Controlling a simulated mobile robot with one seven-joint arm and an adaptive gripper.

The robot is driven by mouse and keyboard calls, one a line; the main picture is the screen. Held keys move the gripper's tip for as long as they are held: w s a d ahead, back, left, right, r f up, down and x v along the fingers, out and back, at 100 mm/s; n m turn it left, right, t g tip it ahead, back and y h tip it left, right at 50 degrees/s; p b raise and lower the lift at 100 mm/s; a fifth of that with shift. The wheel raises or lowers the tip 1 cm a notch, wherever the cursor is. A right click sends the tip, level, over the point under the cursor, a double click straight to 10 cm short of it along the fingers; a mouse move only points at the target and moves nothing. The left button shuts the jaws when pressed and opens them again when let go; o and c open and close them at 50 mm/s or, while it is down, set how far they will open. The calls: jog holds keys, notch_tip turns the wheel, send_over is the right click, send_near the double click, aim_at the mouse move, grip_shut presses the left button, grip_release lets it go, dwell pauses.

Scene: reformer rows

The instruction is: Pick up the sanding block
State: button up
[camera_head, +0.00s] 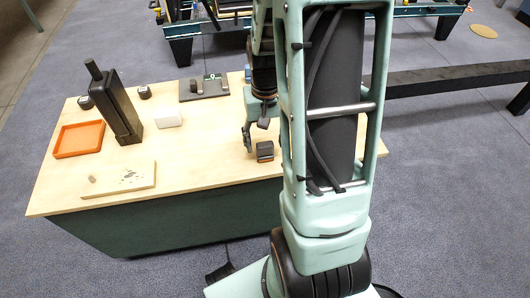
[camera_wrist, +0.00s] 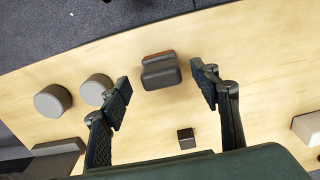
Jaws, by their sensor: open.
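The sanding block (camera_head: 265,151) is a small dark block with an orange-brown layer, lying near the front edge of the wooden table. In the wrist view the sanding block (camera_wrist: 161,71) lies ahead, between the lines of the two fingers and close to their tips. My gripper (camera_head: 257,132) is open and empty above the table, just behind the block in the head view. In the wrist view my gripper (camera_wrist: 160,84) shows its two fingers spread wide, with neither touching the block. My arm hides part of the table's right side in the head view.
The table (camera_head: 210,160) holds an orange tray (camera_head: 79,140), a tall black device (camera_head: 116,108), a pale block (camera_head: 168,119), a light board (camera_head: 130,186) and a dark plate (camera_head: 212,90). Two round grey pieces (camera_wrist: 52,101) and a small dark cube (camera_wrist: 187,138) lie near my fingers.

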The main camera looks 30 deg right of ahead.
aim_at(265, 144)
notch_tip(265, 144, down, 3)
jog(key=shift+w+f+b, duration=0.1)
jog(key=shift+f+b, duration=0.05)
jog(key=shift+b, duration=0.25)
jog(key=c, duration=1.3)
jog(key=shift+r, duration=0.2)
jog(key=shift+r+p, duration=0.55)
jog(key=shift+p, duration=0.05)
notch_tip(265, 144, up, 2)
jog(key=shift+p, duration=0.9)
jog(key=shift+s+a+r+p, duration=3.15)
jog(key=shift+s+a+r, duration=1.7)
jog(key=shift+a, duration=0.2)
